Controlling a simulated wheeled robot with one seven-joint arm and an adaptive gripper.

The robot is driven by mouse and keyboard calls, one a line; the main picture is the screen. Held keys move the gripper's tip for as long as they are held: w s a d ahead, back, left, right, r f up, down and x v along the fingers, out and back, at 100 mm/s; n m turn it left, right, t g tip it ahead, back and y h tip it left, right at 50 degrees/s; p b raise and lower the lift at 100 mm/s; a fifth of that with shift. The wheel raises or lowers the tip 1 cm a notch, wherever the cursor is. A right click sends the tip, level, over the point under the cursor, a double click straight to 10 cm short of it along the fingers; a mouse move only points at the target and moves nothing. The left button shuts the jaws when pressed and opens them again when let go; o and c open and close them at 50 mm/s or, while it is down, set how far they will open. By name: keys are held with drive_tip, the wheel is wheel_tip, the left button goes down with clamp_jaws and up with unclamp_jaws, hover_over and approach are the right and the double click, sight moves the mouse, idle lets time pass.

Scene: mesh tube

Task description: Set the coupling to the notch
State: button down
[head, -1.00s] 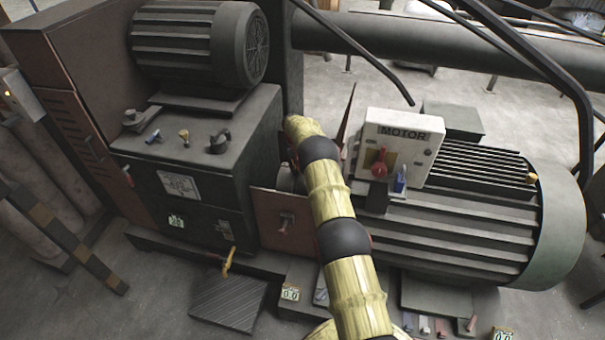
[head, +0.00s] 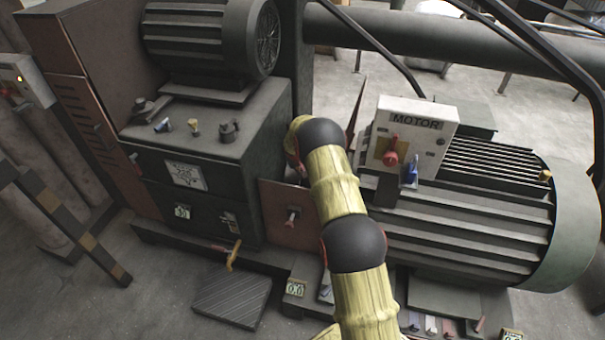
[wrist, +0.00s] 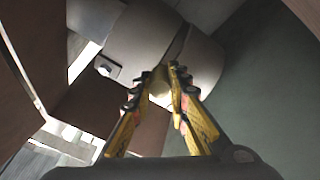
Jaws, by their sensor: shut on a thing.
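The coupling (wrist: 135,38) shows in the wrist view as a pale grey cylinder between dark panels. A dark slanting gap (wrist: 178,42) separates two of its round sections. My gripper (wrist: 163,78) has yellow and black fingers that close on a short, pale yellowish peg (wrist: 160,88) at the coupling's near side. A small square tab (wrist: 107,66) with a light tip stands left of the peg; I cannot tell whether it marks the notch. In the head view my arm hides the gripper and the coupling, between the dark cabinet and the large motor.
The dark cabinet (head: 215,165) stands left of my arm, with a brown plate (head: 285,225) beside it. The large ribbed motor (head: 470,225) and its MOTOR box (head: 435,130) stand close on the right. A black pipe (head: 450,45) runs behind.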

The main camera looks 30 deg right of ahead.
drive_tip(key=shift+s+a+f, duration=0.1)
drive_tip(key=shift+s+f, duration=0.1)
drive_tip(key=shift+s, duration=0.05)
drive_tip(key=c, duration=2.1)
unclamp_jaws()
drive_tip(key=shift+c, duration=0.2)
drive_tip(key=o, duration=0.4)
drive_tip(key=shift+w+r, duration=0.1)
drive_tip(key=shift+r, duration=0.1)
drive_tip(key=v, duration=1.1)
drive_tip(key=shift+a+r, duration=0.25)
drive_tip(key=shift+r, duration=0.05)
